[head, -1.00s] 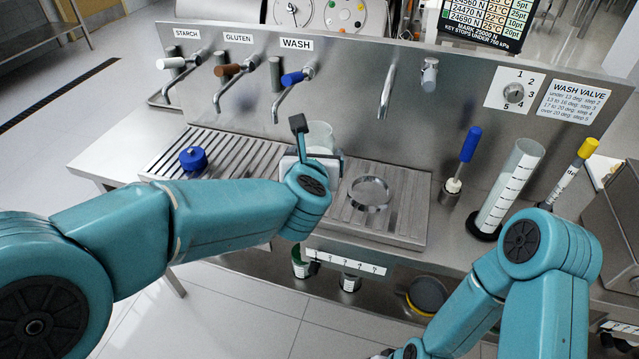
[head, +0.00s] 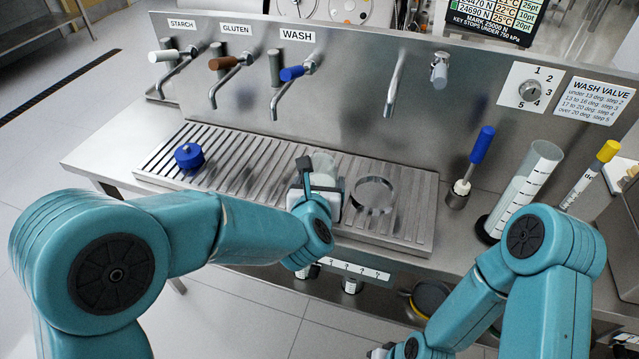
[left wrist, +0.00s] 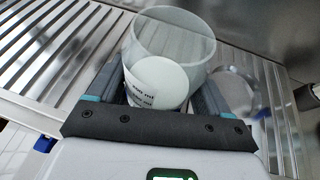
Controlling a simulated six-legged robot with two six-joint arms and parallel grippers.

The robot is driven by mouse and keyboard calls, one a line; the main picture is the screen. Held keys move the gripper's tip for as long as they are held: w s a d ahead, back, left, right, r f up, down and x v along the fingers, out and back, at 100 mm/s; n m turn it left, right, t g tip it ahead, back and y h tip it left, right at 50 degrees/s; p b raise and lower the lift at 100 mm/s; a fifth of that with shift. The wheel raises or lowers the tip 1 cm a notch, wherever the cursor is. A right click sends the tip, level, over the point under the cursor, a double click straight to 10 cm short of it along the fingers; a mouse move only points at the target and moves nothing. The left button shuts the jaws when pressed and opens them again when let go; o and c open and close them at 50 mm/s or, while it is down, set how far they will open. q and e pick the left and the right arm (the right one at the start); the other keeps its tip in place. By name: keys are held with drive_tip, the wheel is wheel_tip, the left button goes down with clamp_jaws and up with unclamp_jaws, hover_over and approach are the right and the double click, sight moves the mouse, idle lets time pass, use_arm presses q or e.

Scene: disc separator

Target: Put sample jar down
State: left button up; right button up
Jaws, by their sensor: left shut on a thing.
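The sample jar (head: 323,163) is a clear glass beaker with a white lower part and printed marks. It also shows in the left wrist view (left wrist: 172,45), upright between the two fingers. My left gripper (head: 313,180) is shut on it, over the slatted metal drain rack (head: 260,152). I cannot tell whether the jar's base touches the rack. A metal ring (head: 373,195) sits on the rack just right of the jar; it shows in the left wrist view (left wrist: 238,88) behind the right finger.
A blue-knobbed item (head: 189,156) stands on the rack's left part. Taps labelled STARCH, GLUTEN and WASH (head: 293,73) overhang the rack. A blue-handled brush (head: 477,160), a graduated cylinder (head: 525,185) and a yellow-capped tube (head: 595,170) stand at right. The rack right of the ring is clear.

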use_arm(q)
drive_tip(key=shift+w+f, duration=0.1)
drive_tip(key=shift+w, duration=0.1)
drive_tip(key=shift+s, duration=0.2)
drive_tip(key=shift+f+b, duration=0.1)
drive_tip(key=shift+b, duration=0.2)
drive_tip(key=o, duration=1.8)
drive_tip(key=shift+w, duration=0.15)
drive_tip(key=shift+c, duration=0.2)
drive_tip(key=shift+s+r+p, duration=0.25)
drive_tip(key=shift+r+p, duration=0.05)
drive_tip(key=shift+p, duration=0.05)
drive_tip(key=b+v, duration=0.2)
drive_tip(key=v, duration=0.9)
drive_tip(key=shift+s, duration=0.3)
drive_tip(key=shift+w+r, duration=0.1)
